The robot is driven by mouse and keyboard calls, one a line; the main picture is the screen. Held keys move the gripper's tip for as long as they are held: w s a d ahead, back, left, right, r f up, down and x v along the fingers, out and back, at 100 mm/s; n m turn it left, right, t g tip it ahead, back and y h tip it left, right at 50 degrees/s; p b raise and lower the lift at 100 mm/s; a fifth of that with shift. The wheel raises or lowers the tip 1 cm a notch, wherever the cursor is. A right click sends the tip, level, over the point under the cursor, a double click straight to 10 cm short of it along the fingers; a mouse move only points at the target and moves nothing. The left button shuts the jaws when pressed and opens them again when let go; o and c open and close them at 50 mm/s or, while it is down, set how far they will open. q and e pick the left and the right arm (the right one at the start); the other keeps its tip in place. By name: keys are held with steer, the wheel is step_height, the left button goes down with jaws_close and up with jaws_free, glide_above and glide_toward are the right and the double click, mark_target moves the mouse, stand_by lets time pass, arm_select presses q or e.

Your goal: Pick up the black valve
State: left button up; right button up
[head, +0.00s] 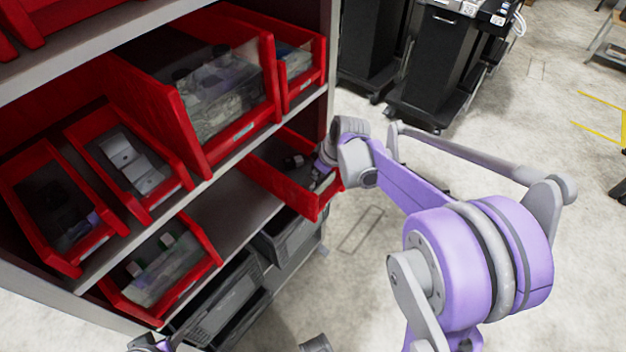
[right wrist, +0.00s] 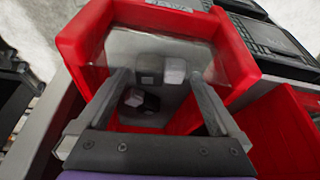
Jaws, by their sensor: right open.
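A black valve (right wrist: 150,104) with a pale cap lies in the red bin (right wrist: 240,62) below my right gripper in the right wrist view. In the head view a dark part, apparently the valve (head: 292,161), shows in the same bin (head: 312,208). My right gripper (right wrist: 159,76) is open and empty, its fingers spread on either side above the bin's contents. In the head view it reaches the bin (head: 322,172) from the right. A grey and lilac piece at the bottom left edge may be my left gripper (head: 152,344); its fingers cannot be made out.
Other red bins (head: 190,90) fill the shelves to the left, and grey crates (head: 225,300) stand below. Black carts (head: 440,60) stand behind. The floor at right is mostly open.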

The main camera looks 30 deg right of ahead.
steer(key=c, duration=1.3)
